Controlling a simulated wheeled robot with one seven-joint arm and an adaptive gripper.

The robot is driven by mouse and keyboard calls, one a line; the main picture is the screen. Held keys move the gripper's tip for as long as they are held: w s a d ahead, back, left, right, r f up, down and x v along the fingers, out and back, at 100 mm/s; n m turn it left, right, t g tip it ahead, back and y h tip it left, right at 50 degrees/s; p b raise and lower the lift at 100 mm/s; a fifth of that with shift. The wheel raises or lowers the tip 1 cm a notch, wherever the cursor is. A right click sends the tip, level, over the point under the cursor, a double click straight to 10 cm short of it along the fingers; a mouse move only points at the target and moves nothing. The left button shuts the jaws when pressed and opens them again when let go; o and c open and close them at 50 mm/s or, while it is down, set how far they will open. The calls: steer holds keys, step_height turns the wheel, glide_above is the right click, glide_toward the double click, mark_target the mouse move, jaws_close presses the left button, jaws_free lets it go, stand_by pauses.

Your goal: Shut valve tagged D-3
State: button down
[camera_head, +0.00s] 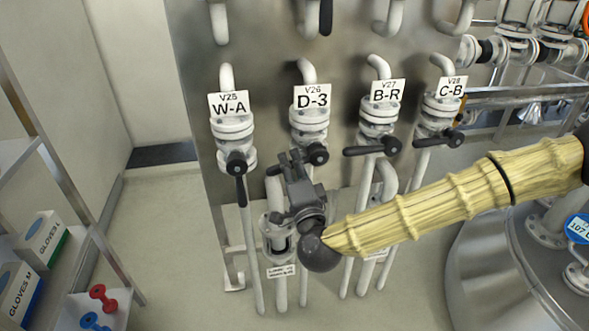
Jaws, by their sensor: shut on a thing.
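The D-3 tag (312,97) is a white plate marked V26, on a white flanged valve (309,124) on the metal panel. The valve's black handle has its round hub (317,155) below the flanges. The lever seems to extend left from the hub, and my gripper hides most of it. My gripper (293,161) is at this lever, just left of and below the hub, and is shut on it. My arm, in a yellow sleeve, reaches in from the right.
Valve W-A (236,160) to the left has its lever pointing down. Valves B-R (385,146) and C-B (448,138) to the right have levers pointing left. A shelf with glove boxes (40,238) stands at left, a steel vessel (475,275) at lower right.

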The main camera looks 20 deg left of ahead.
steer(key=shift+a+r+m+t+h, duration=0.2)
steer(key=shift+r+m, duration=0.25)
steer(key=shift+m, duration=0.4)
steer(key=shift+d+r+m+t+h, duration=0.1)
steer(key=shift+r+m+h, duration=0.25)
steer(key=shift+m, duration=0.5)
steer(key=shift+r, duration=0.1)
steer(key=c, duration=1.3)
jaws_free()
steer(key=shift+s, duration=0.15)
steer(key=v, duration=1.2)
